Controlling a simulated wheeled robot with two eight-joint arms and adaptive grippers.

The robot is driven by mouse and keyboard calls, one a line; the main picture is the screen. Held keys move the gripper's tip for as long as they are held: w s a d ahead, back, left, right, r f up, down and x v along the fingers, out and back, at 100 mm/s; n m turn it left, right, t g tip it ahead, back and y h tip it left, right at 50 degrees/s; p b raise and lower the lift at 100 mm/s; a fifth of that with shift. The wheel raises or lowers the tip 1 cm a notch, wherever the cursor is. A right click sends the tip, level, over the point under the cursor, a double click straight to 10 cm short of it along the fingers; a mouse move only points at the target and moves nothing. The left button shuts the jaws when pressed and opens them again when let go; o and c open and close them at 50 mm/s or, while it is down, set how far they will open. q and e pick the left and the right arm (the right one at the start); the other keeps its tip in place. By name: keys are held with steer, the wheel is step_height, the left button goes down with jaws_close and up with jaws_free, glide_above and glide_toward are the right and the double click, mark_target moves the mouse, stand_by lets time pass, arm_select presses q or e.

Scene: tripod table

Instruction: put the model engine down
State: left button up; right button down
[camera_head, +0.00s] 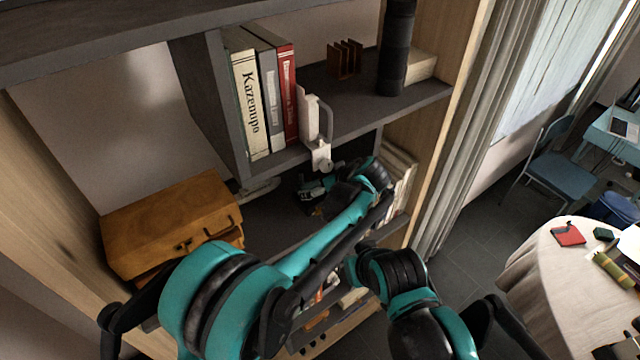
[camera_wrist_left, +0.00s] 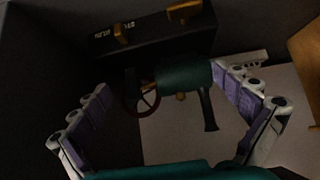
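The model engine (camera_wrist_left: 182,77) shows in the left wrist view as a dark green cylinder with a reddish spoked wheel at its left and a dark leg at its right. My left gripper (camera_wrist_left: 165,84) has its pale, purple-padded fingers spread wide on either side of the engine. A gap shows at the left finger; the right fingertip is close to the engine's end, and contact is unclear. In the head view my left gripper (camera_head: 312,192) is inside the dark shelf compartment, where the engine is not distinct. Whether the engine rests on the shelf cannot be told. My right gripper is not in view.
A wooden box (camera_head: 172,222) stands left in the compartment. A dark case with brass latches (camera_wrist_left: 150,32) lies beyond the engine. Books (camera_head: 262,92), a white bookend (camera_head: 308,115) and a dark cylinder (camera_head: 396,50) stand on the shelf above. A round table (camera_head: 530,268) is at right.

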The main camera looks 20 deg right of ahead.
arm_select(q)
steer(key=shift+w+a, duration=0.3)
steer(key=shift+a, duration=0.1)
steer(key=b+v, duration=0.1)
steer(key=v, duration=1.1)
steer(key=shift+d+b, duration=0.2)
steer(key=shift+b, duration=0.15)
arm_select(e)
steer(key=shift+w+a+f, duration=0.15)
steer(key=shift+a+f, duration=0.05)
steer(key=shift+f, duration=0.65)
arm_select(q)
steer(key=shift+s, duration=0.1)
